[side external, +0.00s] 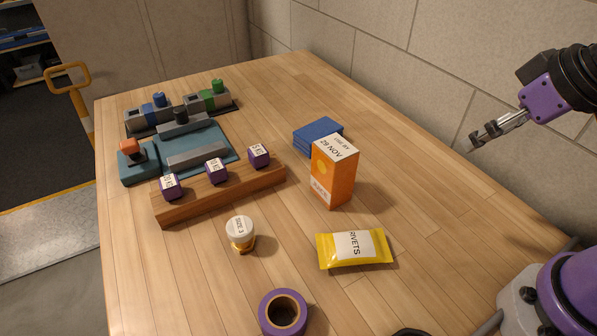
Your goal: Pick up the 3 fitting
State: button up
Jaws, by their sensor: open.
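Several purple-sided pieces with white printed tops sit in a row on a long wooden block: a left one (169,187), a middle one (216,171) and a right one (259,156). Their labels are too small to read surely, so I cannot tell if one is marked 3. A small jar (240,234) with a white lid that reads "SIZE 3" stands upright in front of the block. My gripper (478,138) is open and empty at the upper right, in the air and well apart from all of these.
The wooden block (225,197) lies left of an orange box (334,172) and blue stack (318,136). A yellow "RIVETS" packet (354,248) and purple tape roll (282,313) lie in front. A teal fixture (205,138) stands behind.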

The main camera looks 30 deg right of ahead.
jog(key=m+y, duration=1.2)
jog(key=m, duration=0.9)
send_near(246, 225)
jog(key=shift+w+d+f+g, duration=0.25)
jog(key=shift+w+d+g, duration=0.05)
jog(key=shift+d, duration=0.05)
jog(key=shift+w+a+f+m, duration=0.15)
jog(key=shift+a+f+m, duration=0.15)
jog(key=shift+m, duration=0.5)
jog(key=x, duration=0.4)
jog(key=shift+w+a, duration=0.15)
jog(key=shift+a, duration=0.15)
jog(key=x, duration=0.5)
jog(key=shift+a+r, duration=0.3)
jog(key=shift+a, duration=0.25)
jog(key=c, duration=1.3)
